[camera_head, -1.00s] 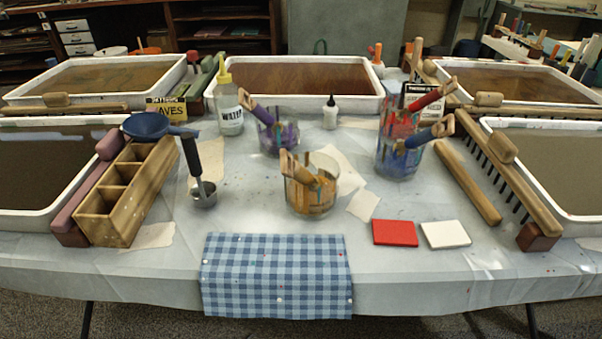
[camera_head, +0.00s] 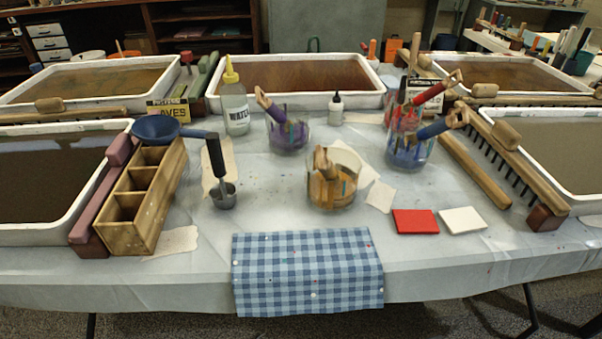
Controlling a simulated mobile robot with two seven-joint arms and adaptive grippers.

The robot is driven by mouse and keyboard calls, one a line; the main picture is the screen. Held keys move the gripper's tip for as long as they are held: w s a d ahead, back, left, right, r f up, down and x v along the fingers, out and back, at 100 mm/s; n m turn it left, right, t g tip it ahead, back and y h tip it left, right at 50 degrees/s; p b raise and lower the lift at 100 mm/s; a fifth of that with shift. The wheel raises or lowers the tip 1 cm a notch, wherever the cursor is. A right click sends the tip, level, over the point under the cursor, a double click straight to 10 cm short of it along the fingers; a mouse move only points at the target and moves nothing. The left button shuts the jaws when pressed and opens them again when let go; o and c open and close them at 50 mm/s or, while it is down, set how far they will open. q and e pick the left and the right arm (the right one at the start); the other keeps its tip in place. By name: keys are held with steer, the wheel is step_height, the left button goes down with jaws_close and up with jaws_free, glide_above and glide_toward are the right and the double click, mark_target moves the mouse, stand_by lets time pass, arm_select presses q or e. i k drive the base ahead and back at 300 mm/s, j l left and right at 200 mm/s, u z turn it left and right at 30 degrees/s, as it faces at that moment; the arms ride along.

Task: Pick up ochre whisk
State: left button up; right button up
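The ochre whisk (camera_head: 322,163) stands in a clear glass jar (camera_head: 347,192) with orange-brown stains, near the middle of the table. Its wooden handle end leans up at the jar's left side, and its lower part shows only through the stained glass. Behind it, a purple-handled whisk (camera_head: 272,110) stands in another jar. To the right, a red-handled whisk (camera_head: 432,91) and a blue-handled whisk (camera_head: 436,129) stand in their own jars. Neither of my grippers shows in the head view.
A blue checked cloth (camera_head: 308,270) hangs over the table's front edge. A wooden divided box (camera_head: 155,215), a ladle-like metal tool (camera_head: 217,160) and a water bottle (camera_head: 234,100) stand left. A red block (camera_head: 415,221) and a white block (camera_head: 462,220) lie right. Trays line the sides and back.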

mark_target(324, 164)
steer(key=j+z, duration=0.1)
steer(key=j, duration=1.35)
